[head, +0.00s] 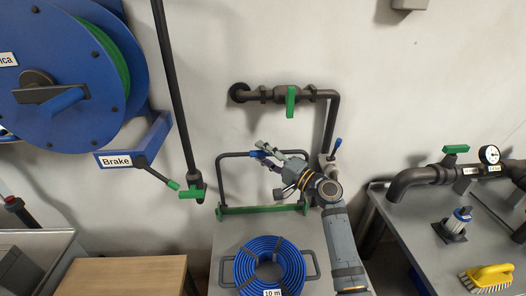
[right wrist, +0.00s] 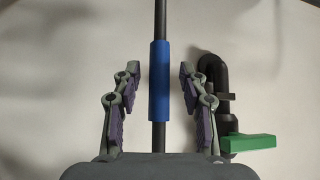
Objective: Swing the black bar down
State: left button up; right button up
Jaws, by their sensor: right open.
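The black bar (head: 235,153) is the top of an upright black hoop whose legs rise from a green strip (head: 235,210) against the wall. A blue sleeve (right wrist: 160,95) covers the middle of the bar. My right gripper (head: 265,158) is open at the bar's top. In the right wrist view its two fingers (right wrist: 159,72) stand on either side of the blue sleeve, with a gap visible on both sides. In the head view my gripper partly hides the sleeve and the bar's right part. My left gripper is not in view.
A black pipe with a green valve handle (head: 291,101) runs on the wall above and right of the bar. A coiled blue hose (head: 270,266) lies in front. A hose reel (head: 70,70) hangs at left. A bench (head: 415,236) with a brush (head: 487,278) stands right.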

jog(key=shift+w+a, duration=0.2)
jog(key=shift+c, duration=0.4)
grip_shut()
jog(key=shift+f, duration=0.1)
